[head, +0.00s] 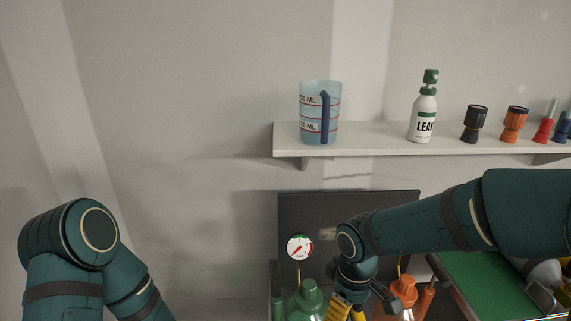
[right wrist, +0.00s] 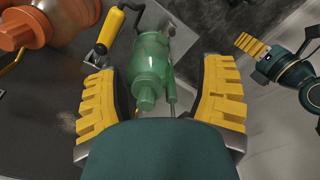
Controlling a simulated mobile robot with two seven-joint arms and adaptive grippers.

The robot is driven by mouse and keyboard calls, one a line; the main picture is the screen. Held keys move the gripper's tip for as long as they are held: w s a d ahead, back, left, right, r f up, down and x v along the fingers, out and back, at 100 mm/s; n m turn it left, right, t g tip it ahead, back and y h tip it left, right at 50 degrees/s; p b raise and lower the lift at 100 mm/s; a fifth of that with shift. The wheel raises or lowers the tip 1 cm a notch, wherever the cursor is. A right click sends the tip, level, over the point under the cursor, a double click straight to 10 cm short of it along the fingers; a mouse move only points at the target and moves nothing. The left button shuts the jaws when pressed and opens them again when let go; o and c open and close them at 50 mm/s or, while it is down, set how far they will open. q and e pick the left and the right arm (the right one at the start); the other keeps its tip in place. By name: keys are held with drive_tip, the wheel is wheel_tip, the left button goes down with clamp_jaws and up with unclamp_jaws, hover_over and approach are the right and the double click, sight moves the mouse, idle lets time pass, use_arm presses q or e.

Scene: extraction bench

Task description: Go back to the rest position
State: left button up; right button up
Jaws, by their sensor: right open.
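My right arm reaches in from the right in the head view. Its gripper (head: 348,309) points down between a green vessel and an orange vessel, partly cut off by the bottom edge. In the right wrist view the yellow fingers of this gripper (right wrist: 158,98) are spread wide. The green vessel (right wrist: 150,62) shows between and beyond them, with no finger visibly closed on it. My left arm is bent at the lower left of the head view, its gripper out of that view. A gripper that appears to be my left one (right wrist: 278,60) shows partly at the right of the wrist view.
The green vessel (head: 308,302) and orange vessel (head: 404,290) stand before a dark panel (head: 330,212), beside a gauge (head: 299,248). A shelf (head: 370,139) above holds a measuring jug (head: 313,112), a leak bottle (head: 424,115) and several small items. A green surface (head: 480,285) lies right.

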use_arm(q)
drive_tip(key=shift+w, duration=0.15)
use_arm(e)
drive_tip(key=s+a+f+m+y, duration=0.1)
drive_tip(key=s+f+m, duration=0.1)
drive_tip(key=f, duration=0.6)
drive_tip(key=s+f+m+t+y, duration=0.1)
drive_tip(key=s+f+m, duration=0.2)
drive_tip(key=f+m, duration=0.2)
drive_tip(key=s+a+f+m+y, duration=0.1)
drive_tip(key=s+f+m+y, duration=0.1)
drive_tip(key=f, duration=0.8)
drive_tip(key=shift+s+a+f+m+t, duration=0.35)
drive_tip(key=shift+s+m, duration=0.4)
drive_tip(key=shift+m, duration=0.25)
